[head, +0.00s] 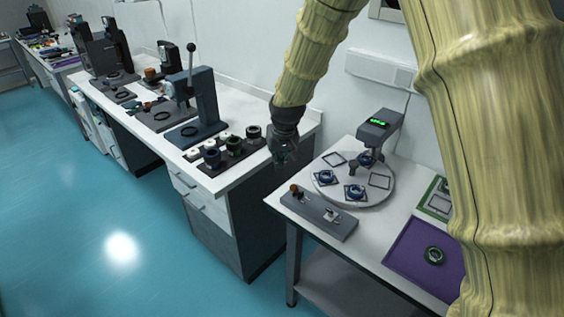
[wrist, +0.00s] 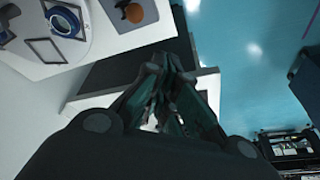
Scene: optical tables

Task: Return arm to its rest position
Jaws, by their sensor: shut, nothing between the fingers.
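My arm, in a yellowish ribbed sleeve, arches across the right and top of the head view. My gripper (head: 285,155) hangs at its end, pointing down, at the gap between the long white bench (head: 240,178) and the smaller white table (head: 408,220). In the wrist view my gripper (wrist: 170,90) has its fingers drawn together and holds nothing. Its tips appear over the dark side of a bench. I cannot tell from the head view how far it is from the table edge.
A lever press (head: 196,100) and a tray of cylinders (head: 222,160) stand on the bench. The blue floor (head: 70,220) is clear at left.

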